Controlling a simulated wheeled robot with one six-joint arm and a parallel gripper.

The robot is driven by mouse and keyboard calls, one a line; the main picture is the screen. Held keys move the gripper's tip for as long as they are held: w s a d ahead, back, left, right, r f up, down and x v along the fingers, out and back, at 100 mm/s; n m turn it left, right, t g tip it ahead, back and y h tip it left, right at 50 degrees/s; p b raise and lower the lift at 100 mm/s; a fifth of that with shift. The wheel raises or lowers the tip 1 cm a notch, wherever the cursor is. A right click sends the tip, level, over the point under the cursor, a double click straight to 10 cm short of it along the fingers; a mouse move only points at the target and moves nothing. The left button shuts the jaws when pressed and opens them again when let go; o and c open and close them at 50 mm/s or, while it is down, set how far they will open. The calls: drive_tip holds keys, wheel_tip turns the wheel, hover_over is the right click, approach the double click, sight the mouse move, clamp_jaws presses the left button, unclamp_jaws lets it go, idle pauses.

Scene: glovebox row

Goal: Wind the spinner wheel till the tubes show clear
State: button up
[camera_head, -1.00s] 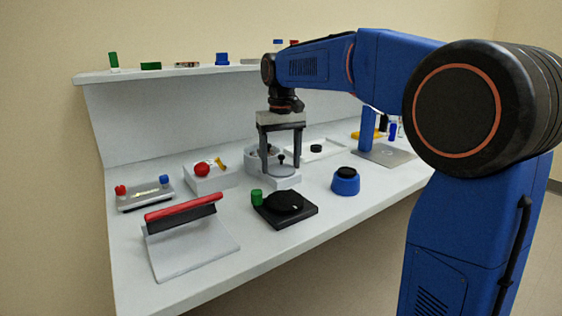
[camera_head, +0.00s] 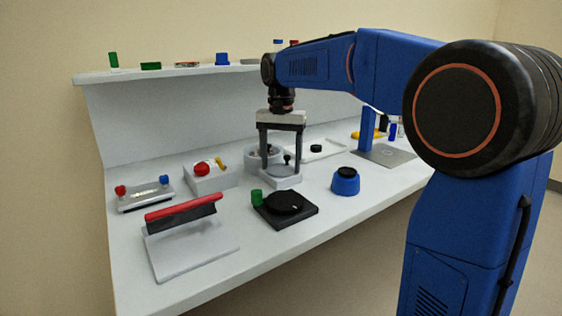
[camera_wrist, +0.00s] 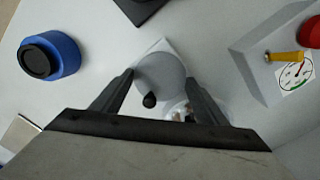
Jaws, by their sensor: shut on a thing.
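The spinner wheel (camera_head: 281,171) is a grey disc on a white base, with a small black knob (camera_wrist: 150,100) standing on it. It also shows in the wrist view (camera_wrist: 162,76). My gripper (camera_head: 281,166) points straight down over it. Its two dark fingers (camera_wrist: 160,76) stand on opposite sides of the disc and are shut on it, with the knob between them. Right behind the wheel stands a round grey housing (camera_head: 258,158). A clear dome (camera_wrist: 180,111) with small reddish bits shows partly behind a finger; I cannot make out the tubes' state.
Around the wheel are a black plate with a dial (camera_head: 285,204), a blue round pot (camera_head: 345,182), a box with a red button (camera_head: 208,178) and a red-handled sealer (camera_head: 185,210). A white tray (camera_head: 325,147) lies behind. The front right bench is clear.

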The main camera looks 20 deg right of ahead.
idle(0.3)
drive_tip(key=o, duration=1)
